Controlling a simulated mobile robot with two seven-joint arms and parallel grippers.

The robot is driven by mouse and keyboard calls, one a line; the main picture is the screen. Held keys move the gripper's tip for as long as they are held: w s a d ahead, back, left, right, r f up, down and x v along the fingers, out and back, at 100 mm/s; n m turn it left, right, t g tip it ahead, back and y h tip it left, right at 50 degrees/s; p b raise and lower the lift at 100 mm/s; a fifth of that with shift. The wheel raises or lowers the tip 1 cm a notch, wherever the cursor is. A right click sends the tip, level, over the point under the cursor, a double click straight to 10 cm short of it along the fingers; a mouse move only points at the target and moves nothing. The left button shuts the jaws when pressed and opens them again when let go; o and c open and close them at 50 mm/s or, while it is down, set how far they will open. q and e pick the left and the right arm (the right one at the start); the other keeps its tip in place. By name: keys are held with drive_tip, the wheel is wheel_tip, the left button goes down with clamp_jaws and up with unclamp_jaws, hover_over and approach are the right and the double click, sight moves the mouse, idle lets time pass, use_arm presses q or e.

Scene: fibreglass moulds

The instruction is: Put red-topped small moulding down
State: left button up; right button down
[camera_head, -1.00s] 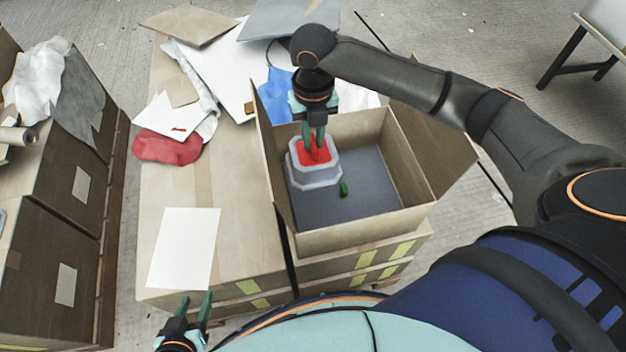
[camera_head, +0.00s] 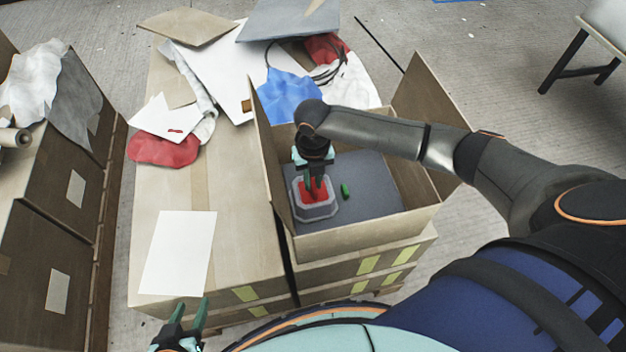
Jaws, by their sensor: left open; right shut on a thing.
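The red-topped small moulding (camera_head: 315,210) is a grey tray-like block with a red top. It is inside the open cardboard box (camera_head: 362,237), in the near left part, low by the grey bottom. Whether it touches the bottom I cannot tell. My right gripper (camera_head: 314,190) reaches down into the box from above and is shut on the moulding at its red top. My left gripper (camera_head: 190,318) is open and empty at the bottom edge of the view, in front of the cardboard stack and away from the moulding.
A small green piece (camera_head: 345,190) lies on the box bottom, right of the moulding. The box flaps stand up at left and right. A white sheet (camera_head: 178,252) lies left of the box. Red cloth (camera_head: 163,150) and blue cloth (camera_head: 288,95) lie further back.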

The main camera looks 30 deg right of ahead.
drive_tip(key=shift+r, duration=0.1)
drive_tip(key=c, duration=0.8)
unclamp_jaws()
drive_tip(key=shift+f, duration=0.2)
drive_tip(key=shift+c, duration=0.2)
drive_tip(key=shift+r, duration=0.1)
wheel_tip(320, 180, up, 12)
drive_tip(key=p, duration=0.2)
drive_tip(key=shift+p, duration=0.35)
drive_tip(key=shift+r, duration=0.2)
